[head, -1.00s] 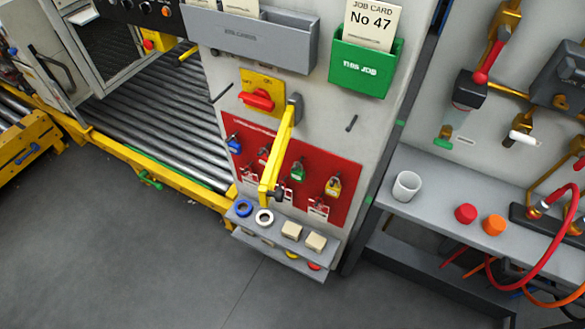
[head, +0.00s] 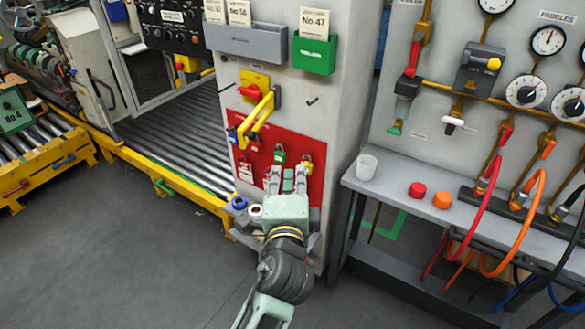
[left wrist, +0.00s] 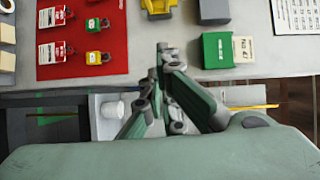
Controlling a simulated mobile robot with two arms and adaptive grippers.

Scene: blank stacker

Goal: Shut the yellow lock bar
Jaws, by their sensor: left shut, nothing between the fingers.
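The yellow lock bar (head: 259,117) is hinged at the right of the red switch handle (head: 250,91) on its yellow plate (head: 254,79). It sticks out from the grey panel and reaches down to the left, away from the switch face. My left gripper (head: 288,178) is in front of the red board, below and right of the bar, and does not touch it. In the left wrist view its fingers (left wrist: 165,52) are shut and empty. A yellow part (left wrist: 158,8) at the top edge is only partly seen. My right gripper is out of view.
The red board (head: 259,150) carries several padlocks and tags. Above are the grey card holder (head: 246,42) and green job box (head: 314,55). A bench (head: 395,187) with a white cup (head: 367,167) stands at right. The conveyor (head: 180,130) is at left.

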